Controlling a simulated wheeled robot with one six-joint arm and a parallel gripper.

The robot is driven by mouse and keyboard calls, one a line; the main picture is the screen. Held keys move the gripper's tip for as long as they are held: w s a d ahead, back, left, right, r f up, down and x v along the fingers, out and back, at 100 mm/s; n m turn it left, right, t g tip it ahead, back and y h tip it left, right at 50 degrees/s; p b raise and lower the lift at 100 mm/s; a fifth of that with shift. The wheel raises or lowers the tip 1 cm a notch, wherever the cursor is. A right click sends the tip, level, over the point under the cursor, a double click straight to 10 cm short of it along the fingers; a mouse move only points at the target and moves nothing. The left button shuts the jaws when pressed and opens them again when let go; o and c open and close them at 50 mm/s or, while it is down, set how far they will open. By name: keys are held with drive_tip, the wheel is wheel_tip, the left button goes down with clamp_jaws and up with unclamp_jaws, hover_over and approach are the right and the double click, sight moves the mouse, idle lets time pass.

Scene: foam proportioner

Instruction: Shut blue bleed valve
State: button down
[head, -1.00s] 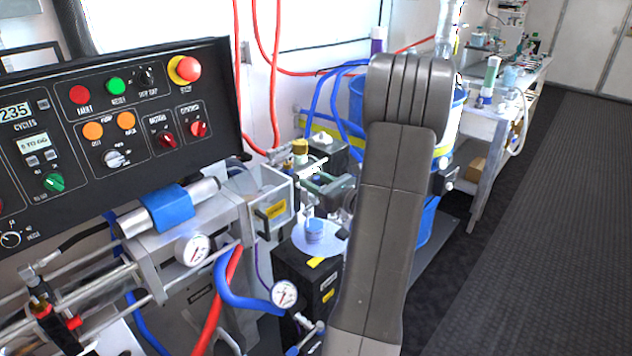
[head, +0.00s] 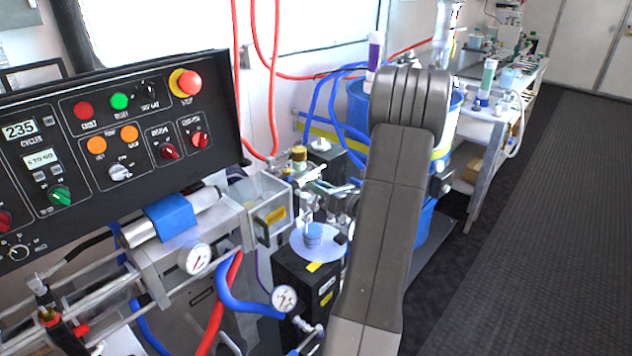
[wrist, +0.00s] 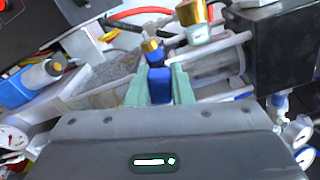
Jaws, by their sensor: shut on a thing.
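The blue bleed valve (wrist: 159,86) shows in the wrist view as a small blue handle below a brass fitting (wrist: 150,46). My gripper (wrist: 159,92) has its pale green fingers on either side of the handle, shut on it. In the head view my gripper (head: 328,187) is small and partly hidden behind my grey arm, beside the clear-walled box. The blue handle cannot be made out there.
A black control panel (head: 120,140) stands at left. A blue drum (head: 357,105) stands behind my arm. The dark floor at right is clear.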

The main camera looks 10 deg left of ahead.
drive_tip(key=m+p, duration=0.1)
drive_tip(key=w+m+p, duration=0.1)
drive_tip(key=d+m+p, duration=0.1)
drive_tip(key=shift+w+f+m, duration=0.25)
drive_tip(key=shift+f+m, duration=0.05)
drive_tip(key=shift+m, duration=0.1)
drive_tip(key=shift+w+d+f+m+p, duration=0.3)
drive_tip(key=shift+f+m+p, duration=0.55)
drive_tip(key=shift+m, duration=0.95)
drive_tip(key=shift+w+d+f+m+p, duration=0.15)
drive_tip(key=shift+w+f+m+p, duration=0.25)
drive_tip(key=shift+f+m+p, duration=0.95)
drive_tip(key=shift+w+d+f+m+p, duration=0.3)
drive_tip(key=shift+f+m, duration=0.2)
drive_tip(key=shift+m, duration=1.75)
drive_tip(key=c, duration=1.3)
unclamp_jaws()
drive_tip(key=shift+d, duration=0.1)
